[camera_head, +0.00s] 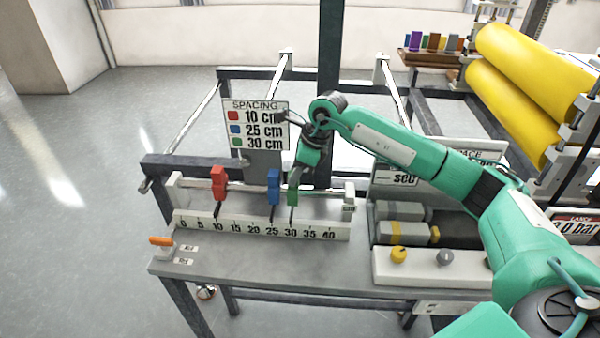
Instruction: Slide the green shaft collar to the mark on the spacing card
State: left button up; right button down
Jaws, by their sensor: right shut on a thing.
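The green shaft collar (293,193) sits on the horizontal shaft, its pointer over about 30 on the white scale (262,227) below. My right gripper (297,174) comes down from above and is shut on the green collar, hiding its upper part. The red collar (218,183) points to about 10. The blue collar (273,185) points to about 25, just left of the green one. The spacing card (257,126) stands behind and reads red 10 cm, blue 25 cm, green 30 cm. My left gripper is not in view.
An orange lever (161,241) is at the bench's left end. Grey rollers and a panel with a yellow knob (398,255) lie to the right. Large yellow rolls (535,75) stand at the back right. Open floor is at the left.

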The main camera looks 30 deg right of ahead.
jog(key=c, duration=1.5)
grip_release()
jog(key=shift+w+a+r, duration=0.1)
jog(key=o, duration=0.3)
jog(key=shift+o, duration=0.4)
jog(key=shift+w+a, duration=0.1)
jog(key=shift+a, duration=0.05)
jog(key=shift+d+r, duration=0.25)
jog(key=shift+r, duration=0.05)
pick_arm(q)
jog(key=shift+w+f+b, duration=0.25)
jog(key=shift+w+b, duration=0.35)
jog(key=shift+b, duration=0.05)
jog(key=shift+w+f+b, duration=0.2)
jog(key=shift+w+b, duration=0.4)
pick_arm(e)
jog(key=v, duration=1.3)
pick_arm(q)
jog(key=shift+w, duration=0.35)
pick_arm(e)
jog(key=shift+a, duration=0.1)
jog(key=shift+f, duration=0.1)
